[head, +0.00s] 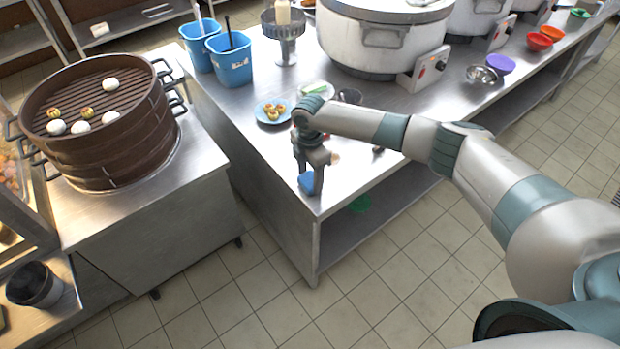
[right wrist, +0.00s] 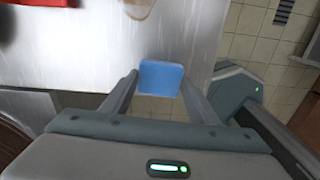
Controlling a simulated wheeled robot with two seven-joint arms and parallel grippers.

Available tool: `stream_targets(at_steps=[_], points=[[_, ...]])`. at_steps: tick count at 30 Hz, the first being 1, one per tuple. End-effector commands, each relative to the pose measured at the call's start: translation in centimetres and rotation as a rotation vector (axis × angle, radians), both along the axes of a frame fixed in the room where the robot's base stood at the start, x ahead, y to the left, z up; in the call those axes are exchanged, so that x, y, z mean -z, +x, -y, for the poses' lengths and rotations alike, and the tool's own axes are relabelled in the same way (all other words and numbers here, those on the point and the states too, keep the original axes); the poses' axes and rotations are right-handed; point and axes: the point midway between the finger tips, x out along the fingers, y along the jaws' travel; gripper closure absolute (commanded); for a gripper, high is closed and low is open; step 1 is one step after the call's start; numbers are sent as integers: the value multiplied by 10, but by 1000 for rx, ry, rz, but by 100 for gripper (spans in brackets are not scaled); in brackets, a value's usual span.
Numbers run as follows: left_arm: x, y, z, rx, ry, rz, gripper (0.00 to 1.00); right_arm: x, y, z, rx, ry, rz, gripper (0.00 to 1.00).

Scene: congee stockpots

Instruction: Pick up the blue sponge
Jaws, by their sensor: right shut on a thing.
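The blue sponge (head: 307,182) is at the near left corner of the steel counter (head: 262,165) in the head view. My right gripper (head: 312,178) reaches down over that corner and is shut on the sponge. In the right wrist view the sponge (right wrist: 160,79) sits between the two fingertips of my right gripper (right wrist: 160,84), near the counter's edge. I cannot tell whether the sponge still touches the counter. My left gripper is not in view.
Behind the gripper stand a blue plate (head: 266,116) of small buns, blue bins (head: 230,62) and a large cooker (head: 375,42). A bamboo steamer (head: 100,150) with buns stands on the left counter. A lower shelf (head: 350,225) holds a green item. Tiled floor is open in front.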

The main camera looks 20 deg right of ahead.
Motion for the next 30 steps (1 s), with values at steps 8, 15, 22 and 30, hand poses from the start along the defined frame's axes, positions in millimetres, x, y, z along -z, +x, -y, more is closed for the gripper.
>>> stream_targets(at_steps=[8, 15, 22, 30], points=[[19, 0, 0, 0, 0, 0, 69, -30, 1, 0, -2, 3, 5, 68], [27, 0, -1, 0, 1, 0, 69, -51, -25, 17, -1, 1, 3, 68], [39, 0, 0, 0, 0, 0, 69, -74, -58, 37, -1, 0, 2, 68], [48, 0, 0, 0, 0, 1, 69, -97, -88, 55, 0, 0, 2, 68]])
